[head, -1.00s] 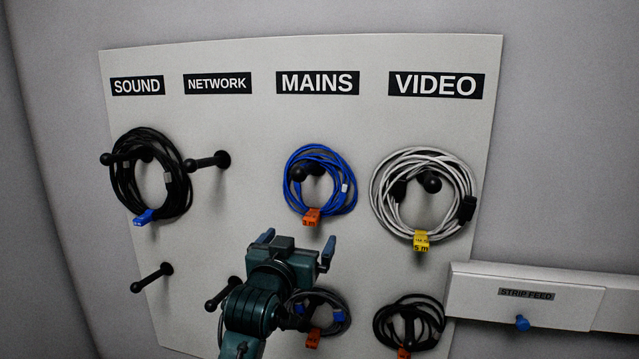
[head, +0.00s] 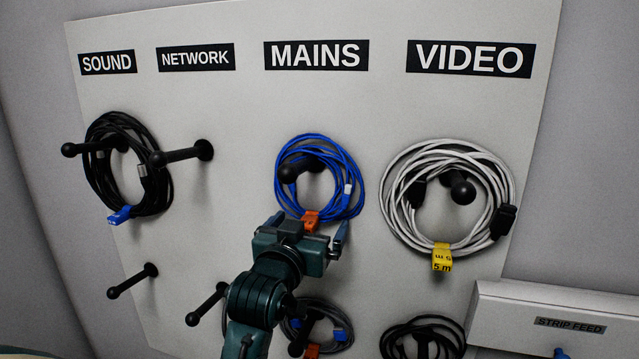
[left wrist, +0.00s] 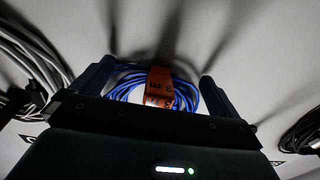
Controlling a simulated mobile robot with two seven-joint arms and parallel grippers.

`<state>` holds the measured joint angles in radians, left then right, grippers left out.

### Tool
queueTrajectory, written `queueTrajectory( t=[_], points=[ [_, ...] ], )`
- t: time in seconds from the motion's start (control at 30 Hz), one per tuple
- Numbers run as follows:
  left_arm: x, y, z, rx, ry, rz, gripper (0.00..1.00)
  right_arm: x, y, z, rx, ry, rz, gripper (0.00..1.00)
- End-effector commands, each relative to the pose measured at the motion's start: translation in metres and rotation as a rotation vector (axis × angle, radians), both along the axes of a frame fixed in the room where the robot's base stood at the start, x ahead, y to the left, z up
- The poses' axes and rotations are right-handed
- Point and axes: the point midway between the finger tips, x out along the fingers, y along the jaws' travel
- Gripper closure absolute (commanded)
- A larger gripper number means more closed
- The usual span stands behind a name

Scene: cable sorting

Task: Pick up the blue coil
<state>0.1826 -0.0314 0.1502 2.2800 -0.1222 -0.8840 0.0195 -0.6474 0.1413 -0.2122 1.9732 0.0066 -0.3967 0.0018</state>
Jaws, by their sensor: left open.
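The blue coil (head: 345,165) hangs on a black peg under the MAINS label in the head view, with an orange tag (head: 310,221) at its lower edge. My left gripper (head: 308,226) is open just below the coil, its jaws pointing up toward it. In the left wrist view the blue coil (left wrist: 128,92) and its orange tag (left wrist: 159,86) show between the two open fingers (left wrist: 155,92). Nothing is held. Whether the fingers reach around the cable I cannot tell. My right gripper is not in view.
A white coil (head: 393,196) with a yellow tag hangs right of it, under VIDEO. A black coil (head: 97,176) hangs under SOUND. An empty peg (head: 182,155) sits under NETWORK. Dark coils (head: 424,333) hang below. A STRIP FEED box (head: 500,310) is lower right.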

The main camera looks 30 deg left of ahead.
Motion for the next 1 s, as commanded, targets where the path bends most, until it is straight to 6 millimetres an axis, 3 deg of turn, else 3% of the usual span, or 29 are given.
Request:
queueTrajectory(
  t=[0.3, 1.0],
  points=[
    [-0.0011, -0.0002, 0.0002, 0.0, 0.0, 0.0, 0.02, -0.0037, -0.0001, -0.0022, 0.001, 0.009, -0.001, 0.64],
    [-0.0009, -0.0001, 0.0007, 0.0, -0.002, 0.0, 0.59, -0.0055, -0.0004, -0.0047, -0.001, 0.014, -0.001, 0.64]
  ],
)
